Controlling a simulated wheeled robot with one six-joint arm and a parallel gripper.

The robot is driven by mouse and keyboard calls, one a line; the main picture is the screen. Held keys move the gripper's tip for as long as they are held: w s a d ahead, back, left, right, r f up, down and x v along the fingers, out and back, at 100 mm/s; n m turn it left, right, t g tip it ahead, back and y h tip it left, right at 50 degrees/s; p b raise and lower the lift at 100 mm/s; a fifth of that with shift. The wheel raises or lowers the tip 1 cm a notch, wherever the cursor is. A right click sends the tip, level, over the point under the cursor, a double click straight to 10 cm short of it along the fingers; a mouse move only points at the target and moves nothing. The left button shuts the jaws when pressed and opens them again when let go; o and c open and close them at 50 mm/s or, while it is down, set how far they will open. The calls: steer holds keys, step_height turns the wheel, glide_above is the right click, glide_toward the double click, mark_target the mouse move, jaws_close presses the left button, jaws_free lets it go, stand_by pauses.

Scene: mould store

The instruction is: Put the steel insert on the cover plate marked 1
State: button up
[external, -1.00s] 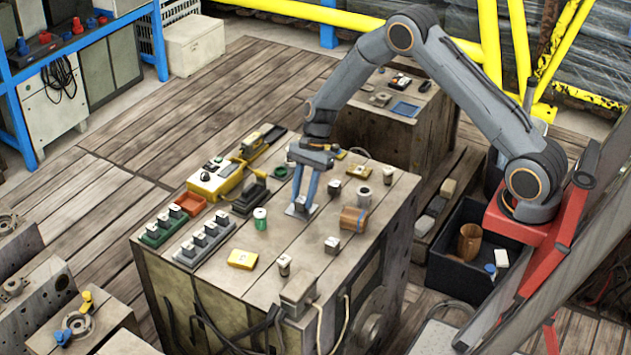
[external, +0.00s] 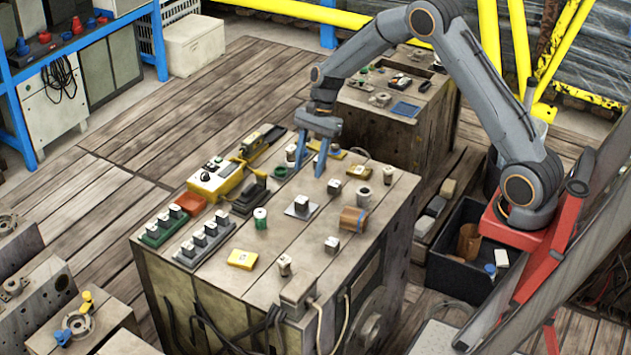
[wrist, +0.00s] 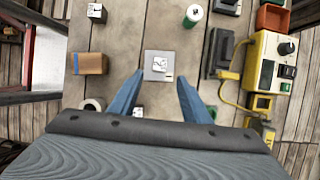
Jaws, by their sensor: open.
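A small pale steel block, which I take as the steel insert (external: 301,201), sits on a thin grey square plate (external: 293,213) in the middle of the bench top. In the wrist view the block (wrist: 159,63) rests within the edges of the plate (wrist: 148,74), with a dark mark on its top that I cannot read. I cannot read a number on the plate. My gripper (external: 309,167) is open and empty, above the bench and behind the plate. In the wrist view its blue fingers (wrist: 160,80) are spread apart, clear of the block.
Similar blocks stand near the plate, one behind right (external: 335,187) and one in front (external: 332,245). A yellow device (external: 214,181) and block racks (external: 204,239) fill the left side.

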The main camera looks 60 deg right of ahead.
steer(key=s+a+r+n+h, duration=0.1)
steer(key=s+r+n+h, duration=0.1)
steer(key=s+n, duration=0.7)
steer(key=s+a+r+n+h, duration=0.2)
steer(key=s+n, duration=0.7)
steer(key=s, duration=1.1)
steer(key=shift+a+r+t, duration=0.25)
steer(key=shift+r+t, duration=0.05)
steer(key=shift+f+b, duration=0.1)
steer(key=shift+b, duration=0.2)
